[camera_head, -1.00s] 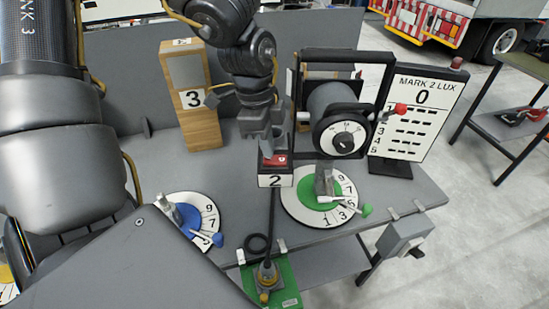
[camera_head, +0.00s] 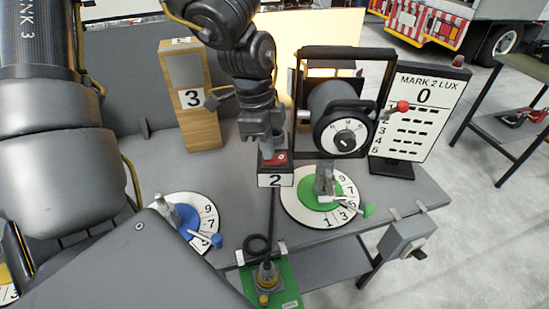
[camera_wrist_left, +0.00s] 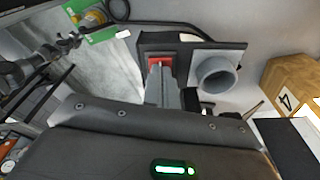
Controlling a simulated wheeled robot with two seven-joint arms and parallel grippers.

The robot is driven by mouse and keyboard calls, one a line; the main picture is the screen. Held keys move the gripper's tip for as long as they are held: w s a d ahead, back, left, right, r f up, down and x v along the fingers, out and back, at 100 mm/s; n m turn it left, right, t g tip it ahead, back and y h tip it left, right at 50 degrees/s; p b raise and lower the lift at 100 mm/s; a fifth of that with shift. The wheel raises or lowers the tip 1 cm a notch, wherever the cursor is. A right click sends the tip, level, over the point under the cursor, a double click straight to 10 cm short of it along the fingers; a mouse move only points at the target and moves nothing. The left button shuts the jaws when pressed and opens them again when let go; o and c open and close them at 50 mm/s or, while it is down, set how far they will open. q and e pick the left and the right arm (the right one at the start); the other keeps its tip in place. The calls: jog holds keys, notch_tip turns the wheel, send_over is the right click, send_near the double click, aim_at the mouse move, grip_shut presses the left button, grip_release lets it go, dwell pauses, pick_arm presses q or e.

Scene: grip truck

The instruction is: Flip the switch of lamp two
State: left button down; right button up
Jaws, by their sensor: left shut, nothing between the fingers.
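The lamp two switch box (camera_head: 276,180) stands on the grey bench, with a "2" on its front and a red rocker switch (camera_head: 281,158) on top. My left gripper (camera_head: 269,152) is shut and empty. It points down at the rocker, and its fingertips are at or touching it, hiding part of it. In the left wrist view the fingers (camera_wrist_left: 161,88) reach to the red rocker (camera_wrist_left: 160,63). A black-framed lamp (camera_head: 332,104) with a dial stands behind to the right, and warm light glows on the panel (camera_head: 290,38) behind it. My right gripper is not in view.
A wooden block marked 3 (camera_head: 203,125) stands left of the switch. Green (camera_head: 335,215) and blue (camera_head: 208,222) numbered dials lie on the bench. A "MARK 2 LUX" board (camera_head: 412,125) stands right, reading 0. A cable runs to a green plate (camera_head: 285,285) in front.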

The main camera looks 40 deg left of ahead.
pick_arm(q)
notch_tip(320, 180, up, 7)
jog(key=p, duration=0.3)
dwell(0.4)
dwell(0.5)
